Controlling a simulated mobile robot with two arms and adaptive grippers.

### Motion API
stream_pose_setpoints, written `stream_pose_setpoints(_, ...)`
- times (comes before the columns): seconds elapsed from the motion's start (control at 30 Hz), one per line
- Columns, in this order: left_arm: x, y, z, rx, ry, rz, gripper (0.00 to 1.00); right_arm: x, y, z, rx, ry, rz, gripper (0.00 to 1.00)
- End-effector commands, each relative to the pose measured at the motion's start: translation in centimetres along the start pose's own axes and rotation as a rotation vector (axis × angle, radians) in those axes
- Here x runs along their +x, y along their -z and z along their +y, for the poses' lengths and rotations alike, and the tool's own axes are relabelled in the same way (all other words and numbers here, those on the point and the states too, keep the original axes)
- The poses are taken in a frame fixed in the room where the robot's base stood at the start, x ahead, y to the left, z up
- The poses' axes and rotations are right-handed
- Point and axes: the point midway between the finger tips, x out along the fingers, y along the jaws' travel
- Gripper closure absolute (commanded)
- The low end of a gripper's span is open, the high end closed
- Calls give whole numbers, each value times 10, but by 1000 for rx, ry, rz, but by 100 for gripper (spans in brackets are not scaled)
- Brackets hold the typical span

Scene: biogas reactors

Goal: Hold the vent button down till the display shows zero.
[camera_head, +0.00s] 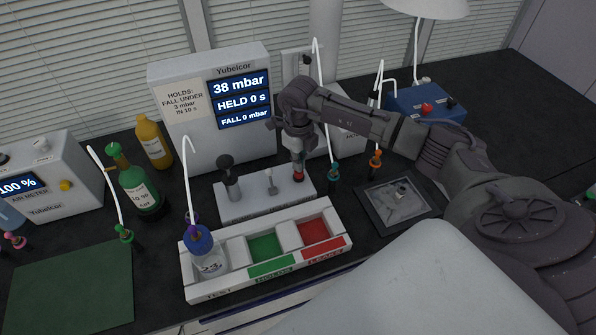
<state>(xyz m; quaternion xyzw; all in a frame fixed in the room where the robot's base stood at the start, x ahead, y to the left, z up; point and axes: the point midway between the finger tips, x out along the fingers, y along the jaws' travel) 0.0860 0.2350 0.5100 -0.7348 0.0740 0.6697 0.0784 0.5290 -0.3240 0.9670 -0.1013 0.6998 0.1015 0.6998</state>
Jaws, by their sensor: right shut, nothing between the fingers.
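The display (240,100) on the white Yubelcor box reads 38 mbar, HELD 0 s and FALL 0 mbar. In front of it a low white block (245,206) carries a black-topped post, a small grey lever and a red button (298,177) at its right end. I take the red one for the vent button; no label on it is readable. My right gripper (298,166) points down with its shut, empty fingertips right at the red button. I cannot tell whether they touch it. My left gripper is not in view.
A white tray (342,254) with green and red compartments and a blue-capped bottle (203,252) lies in front. A dark square plate (400,205) is to the right, a green mat (70,288) at left.

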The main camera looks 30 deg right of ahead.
Motion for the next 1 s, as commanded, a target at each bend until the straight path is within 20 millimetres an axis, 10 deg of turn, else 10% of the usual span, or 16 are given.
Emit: stream_pose_setpoints(1.0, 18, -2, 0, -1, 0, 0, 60, 22, 0, 0, 0, 0, 2, 100)
